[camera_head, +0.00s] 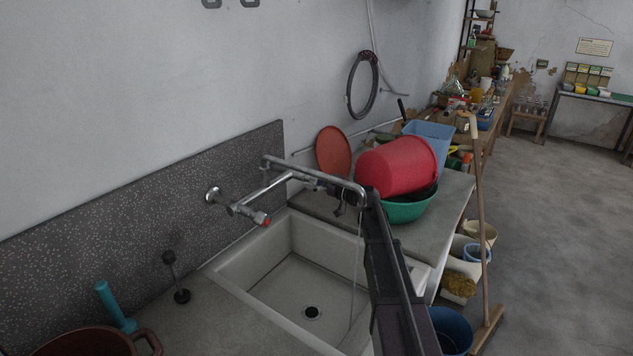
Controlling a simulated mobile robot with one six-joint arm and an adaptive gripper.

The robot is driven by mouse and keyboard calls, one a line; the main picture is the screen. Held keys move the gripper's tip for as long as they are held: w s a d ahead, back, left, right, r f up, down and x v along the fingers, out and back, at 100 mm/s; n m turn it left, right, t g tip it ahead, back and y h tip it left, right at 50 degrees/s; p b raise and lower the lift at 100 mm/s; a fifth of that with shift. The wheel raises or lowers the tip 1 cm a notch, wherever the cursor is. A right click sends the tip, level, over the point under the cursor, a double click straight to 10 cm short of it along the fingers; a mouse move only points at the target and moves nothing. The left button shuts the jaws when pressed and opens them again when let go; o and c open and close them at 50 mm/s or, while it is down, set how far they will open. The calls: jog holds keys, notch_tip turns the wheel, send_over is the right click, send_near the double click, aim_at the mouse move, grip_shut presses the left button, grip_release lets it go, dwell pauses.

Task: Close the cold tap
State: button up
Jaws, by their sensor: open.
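A chrome wall tap (262,192) stands over the white sink (245,290). Its handle at the left end has a red mark (264,219). The right end of the tap body, where the cold tap sits, is behind or beside my gripper, and I cannot make out its handle clearly. The spout (315,172) reaches out over the basin. A thin stream of water (355,265) falls from its tip into the sink. My gripper (336,203) is open at the tap's right end, just under the spout. I cannot tell whether it touches the handle.
A red tub (397,167) and a green basin (408,208) stand on the counter right of the sink. A broom (480,220) leans at right. The floor (570,240) beyond is clear.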

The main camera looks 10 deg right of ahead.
jog(key=c, duration=1.2)
jog(key=shift+o, duration=0.2)
jog(key=shift+m, duration=1.7)
jog(key=o, duration=1.2)
jog(key=shift+c, duration=0.2)
jog(key=shift+d, duration=0.1)
jog(key=v, duration=1.2)
